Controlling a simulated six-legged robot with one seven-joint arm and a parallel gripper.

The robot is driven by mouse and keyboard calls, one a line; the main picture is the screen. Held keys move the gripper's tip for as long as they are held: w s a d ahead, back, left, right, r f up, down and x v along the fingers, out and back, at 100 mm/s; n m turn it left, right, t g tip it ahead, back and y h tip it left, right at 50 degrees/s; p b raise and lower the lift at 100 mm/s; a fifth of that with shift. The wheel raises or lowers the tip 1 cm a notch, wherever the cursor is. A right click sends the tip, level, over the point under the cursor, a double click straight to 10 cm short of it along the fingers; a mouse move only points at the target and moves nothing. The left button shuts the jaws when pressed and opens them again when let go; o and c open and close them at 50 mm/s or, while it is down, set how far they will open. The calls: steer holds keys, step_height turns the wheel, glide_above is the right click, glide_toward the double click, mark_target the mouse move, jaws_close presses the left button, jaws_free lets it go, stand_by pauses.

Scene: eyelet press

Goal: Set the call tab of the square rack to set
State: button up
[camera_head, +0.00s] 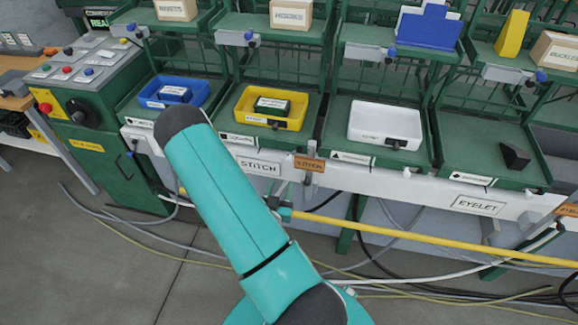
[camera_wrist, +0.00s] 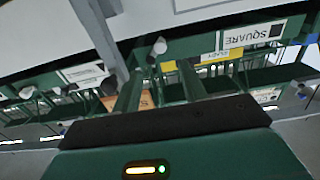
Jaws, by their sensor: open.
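The square rack's white SQUARE plate (camera_wrist: 250,37), with a black square on it, shows upside down at the right of the wrist view. A yellow strip with small lettering (camera_wrist: 222,56) lies beside it; I cannot tell whether this is the call tab. A small grey knob (camera_wrist: 159,46) stands left of the plate, beyond my fingertips. My gripper (camera_wrist: 158,77) is open, its two dark green fingers apart with nothing between them. In the head view the square rack appears to be the one with the yellow tray (camera_head: 243,116). My gripper is not clear there. The tab's setting is unreadable.
A STITCH sign (camera_head: 259,167) and an orange tag (camera_head: 310,164) are on the white rail below the racks. A yellow pipe (camera_head: 400,243) runs in front of the rail. Racks with a blue tray (camera_head: 185,81) and a white tray (camera_head: 355,125) flank it. Cables lie on the floor.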

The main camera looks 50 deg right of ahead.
mark_target(288, 162)
steer(key=x, duration=0.9)
steer(key=shift+w+d, duration=0.15)
steer(key=shift+d, duration=0.25)
jaws_close()
steer(key=shift+s+d+f+n, duration=0.15)
steer(key=shift+s+n, duration=0.1)
steer(key=shift+n, duration=0.5)
steer(key=shift+s+f+n, duration=0.2)
steer(key=shift+n, duration=0.55)
jaws_free()
steer(key=v, duration=1.3)
steer(key=shift+a, duration=0.45)
